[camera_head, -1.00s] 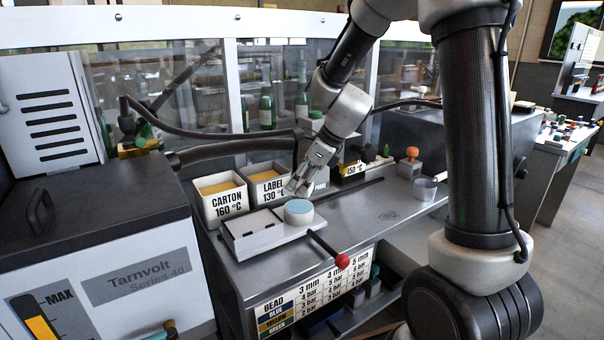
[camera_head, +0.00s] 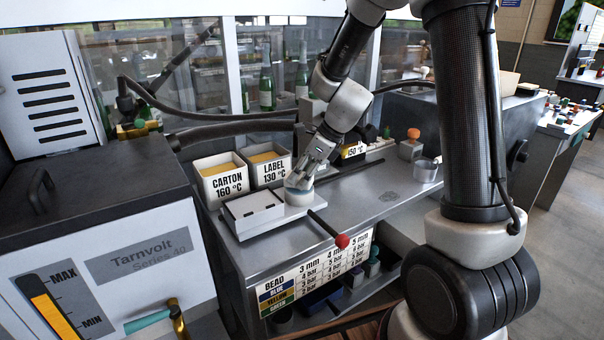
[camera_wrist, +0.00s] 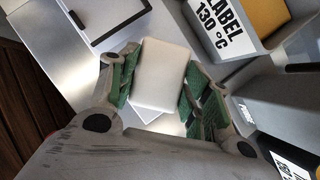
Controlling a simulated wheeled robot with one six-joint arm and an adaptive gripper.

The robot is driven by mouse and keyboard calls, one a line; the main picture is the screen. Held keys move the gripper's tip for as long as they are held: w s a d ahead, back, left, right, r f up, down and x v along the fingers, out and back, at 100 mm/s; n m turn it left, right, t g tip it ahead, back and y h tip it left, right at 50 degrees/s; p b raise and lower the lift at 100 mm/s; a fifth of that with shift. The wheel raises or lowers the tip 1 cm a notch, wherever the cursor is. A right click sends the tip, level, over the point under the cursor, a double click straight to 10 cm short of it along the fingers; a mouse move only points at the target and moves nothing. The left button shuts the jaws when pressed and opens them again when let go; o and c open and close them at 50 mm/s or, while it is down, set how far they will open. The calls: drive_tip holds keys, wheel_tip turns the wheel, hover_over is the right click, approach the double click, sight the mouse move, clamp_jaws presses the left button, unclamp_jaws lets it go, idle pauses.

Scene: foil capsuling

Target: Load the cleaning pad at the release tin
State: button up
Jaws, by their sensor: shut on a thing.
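The release tin (camera_head: 299,198) is a low round tin, pale with a blue top, on the right part of a white stand on the steel bench in the head view. My gripper (camera_head: 300,180) is directly over it, pointing down, and covers most of its top. In the wrist view my gripper (camera_wrist: 160,72) is shut on the white, block-shaped cleaning pad (camera_wrist: 158,78), held between the green finger faces. The pad is hard to make out in the head view. I cannot tell whether it touches the tin's top.
A white lidded box (camera_head: 252,212) is left of the tin. Behind stand the CARTON pot (camera_head: 222,183) and LABEL pot (camera_head: 268,170). A red-knobbed lever (camera_head: 342,241) sticks out at the front.

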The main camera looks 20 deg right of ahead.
sight(302, 175)
drive_tip(key=shift+f, duration=0.6)
idle(1.3)
drive_tip(key=shift+r, duration=3.55)
